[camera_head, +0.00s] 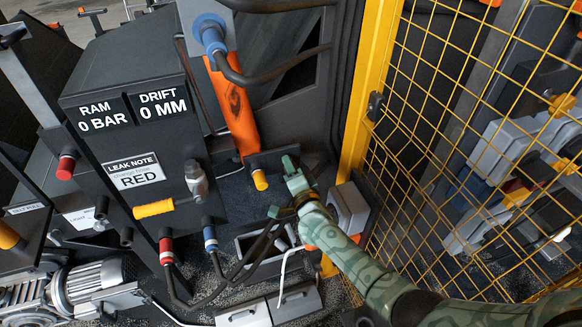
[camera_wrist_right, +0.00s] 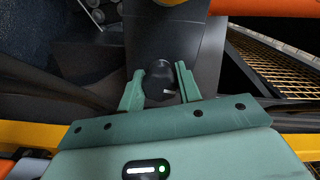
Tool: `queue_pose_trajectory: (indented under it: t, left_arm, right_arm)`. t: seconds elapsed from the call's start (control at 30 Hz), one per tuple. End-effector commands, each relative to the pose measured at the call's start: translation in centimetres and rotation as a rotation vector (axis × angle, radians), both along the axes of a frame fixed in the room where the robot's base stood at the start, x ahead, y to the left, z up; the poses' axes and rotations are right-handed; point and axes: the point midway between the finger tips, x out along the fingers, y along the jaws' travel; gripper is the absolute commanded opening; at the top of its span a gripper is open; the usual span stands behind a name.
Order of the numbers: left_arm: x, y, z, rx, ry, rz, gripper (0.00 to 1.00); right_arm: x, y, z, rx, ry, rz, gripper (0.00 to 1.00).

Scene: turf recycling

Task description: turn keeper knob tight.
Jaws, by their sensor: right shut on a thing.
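My right gripper (camera_head: 281,188) reaches in from the lower right, beside the dark block below the orange cylinder. In the right wrist view its two green fingers (camera_wrist_right: 160,88) are shut on a round black knob (camera_wrist_right: 158,76), one finger on each side. The knob has a small pale mark on its face and sits against a dark grey panel (camera_wrist_right: 165,35). In the head view the gripper hides the knob. My left gripper is not in view.
A yellow-tipped fitting (camera_head: 260,180) stands just left of the gripper. The orange cylinder (camera_head: 236,110) is above it. A yellow mesh fence (camera_head: 450,130) closes off the right. Black hoses (camera_head: 235,275) and an open grey bin (camera_head: 262,262) lie below. A cabinet (camera_head: 125,100) stands left.

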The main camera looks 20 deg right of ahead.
Motion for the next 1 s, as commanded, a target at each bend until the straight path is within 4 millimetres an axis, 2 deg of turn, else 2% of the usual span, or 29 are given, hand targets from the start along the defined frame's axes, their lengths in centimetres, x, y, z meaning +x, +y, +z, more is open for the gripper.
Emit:
queue_pose_trajectory:
  t: [0.3,0.87,0.9,0.93,1.0]
  left_arm:
    - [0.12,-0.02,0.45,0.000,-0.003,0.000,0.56]
    - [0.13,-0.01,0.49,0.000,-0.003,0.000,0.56]
    - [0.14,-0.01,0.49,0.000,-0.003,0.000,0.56]
    - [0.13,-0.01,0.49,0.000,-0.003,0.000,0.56]
    - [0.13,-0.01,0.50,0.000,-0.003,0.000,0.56]
  right_arm:
    - [-0.10,0.06,-0.22,-0.128,0.001,0.002,0.11]
    - [-0.12,0.03,-0.34,-0.156,0.001,0.002,0.11]
    - [-0.12,0.03,-0.34,-0.156,0.001,0.002,0.45]
    - [-0.12,0.04,-0.33,-0.156,0.001,0.002,0.53]
    - [-0.09,0.03,-0.27,-0.155,-0.001,0.002,0.56]
